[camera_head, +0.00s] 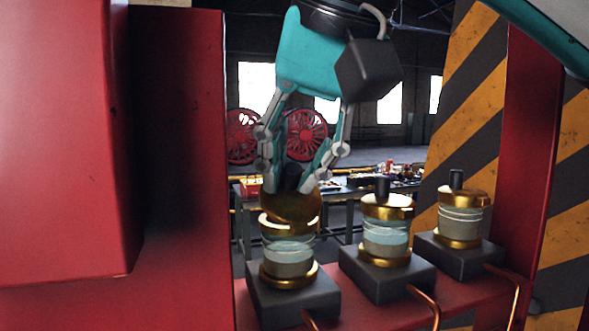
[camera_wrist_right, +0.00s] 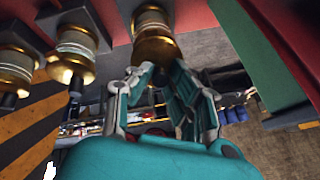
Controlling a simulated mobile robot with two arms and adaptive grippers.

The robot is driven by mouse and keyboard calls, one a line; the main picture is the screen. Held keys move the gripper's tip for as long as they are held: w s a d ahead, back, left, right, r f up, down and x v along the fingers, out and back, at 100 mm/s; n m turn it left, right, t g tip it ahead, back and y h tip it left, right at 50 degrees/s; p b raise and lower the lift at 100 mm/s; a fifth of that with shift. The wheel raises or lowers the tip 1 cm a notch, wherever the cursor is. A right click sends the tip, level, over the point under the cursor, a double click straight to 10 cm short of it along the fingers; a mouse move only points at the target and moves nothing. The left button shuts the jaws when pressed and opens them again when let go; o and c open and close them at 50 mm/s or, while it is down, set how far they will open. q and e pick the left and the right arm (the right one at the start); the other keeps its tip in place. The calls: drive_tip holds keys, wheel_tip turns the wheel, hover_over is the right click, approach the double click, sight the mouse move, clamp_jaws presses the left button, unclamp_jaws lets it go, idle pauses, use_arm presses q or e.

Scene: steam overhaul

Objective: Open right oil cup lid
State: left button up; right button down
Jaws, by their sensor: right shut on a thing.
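Three glass oil cups with brass lids and dark knobs stand in a row in the head view: the leftmost cup (camera_head: 289,250), the middle cup (camera_head: 386,232) and the rightmost cup (camera_head: 461,215). My right gripper (camera_head: 287,186) comes down from above onto the leftmost cup, its fingers shut around the dark knob of that cup's brass lid (camera_head: 292,207). This lid looks tilted, with its round face toward the camera. The other two lids sit level. The right wrist view shows my fingers (camera_wrist_right: 160,75) at the same lid (camera_wrist_right: 156,48); the knob is mostly hidden between them.
Each cup stands on a dark block (camera_head: 292,298) on a red ledge, with copper pipes (camera_head: 426,302) in front. A large red box (camera_head: 62,140) stands close on the left. A striped pillar (camera_head: 470,90) rises behind on the right. A workbench (camera_head: 345,188) lies farther back.

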sight(291, 180)
drive_tip(key=shift+s+d+f+n+t+y+b, duration=0.1)
drive_tip(key=shift+s+d+f+t+y+b, duration=0.2)
drive_tip(key=shift+s+t+y+b, duration=1.25)
drive_tip(key=shift+s+d+f+n+t+h+b, duration=0.1)
drive_tip(key=shift+s+d+f+t+b, duration=0.2)
drive_tip(key=shift+t+b, duration=2.7)
drive_tip(key=shift+s+d+f+n+t+y+b, duration=0.2)
drive_tip(key=shift+s+t+y+b, duration=0.75)
drive_tip(key=shift+b, duration=2.5)
drive_tip(key=shift+d+h, duration=0.1)
drive_tip(key=shift+h, duration=0.3)
drive_tip(key=c, duration=1.2)
unclamp_jaws()
drive_tip(key=shift+c, duration=0.2)
